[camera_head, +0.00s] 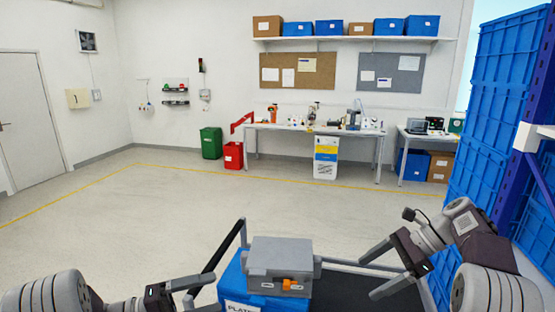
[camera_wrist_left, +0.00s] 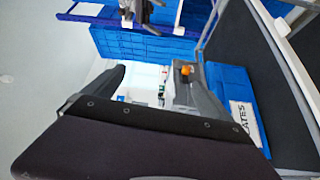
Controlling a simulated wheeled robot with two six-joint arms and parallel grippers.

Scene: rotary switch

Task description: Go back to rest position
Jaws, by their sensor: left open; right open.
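A grey box with an orange rotary knob (camera_head: 287,284) sits on top of a blue crate (camera_head: 235,283) in front of me. The knob (camera_wrist_left: 186,70) also shows in the left wrist view, beyond one finger. My left gripper (camera_head: 211,291) is to the left of the crate, apart from the grey box, open and empty. In the left wrist view its two dark fingers (camera_wrist_left: 148,78) stand apart with nothing between them. My right gripper (camera_head: 371,276) is to the right of the box, open and empty, above a dark surface.
A tall stack of blue crates (camera_head: 490,110) stands close on the right, near my right arm. A workbench (camera_head: 270,128) with several items is at the far wall, with green (camera_head: 211,143) and red (camera_head: 233,156) bins beside it. The floor ahead is clear.

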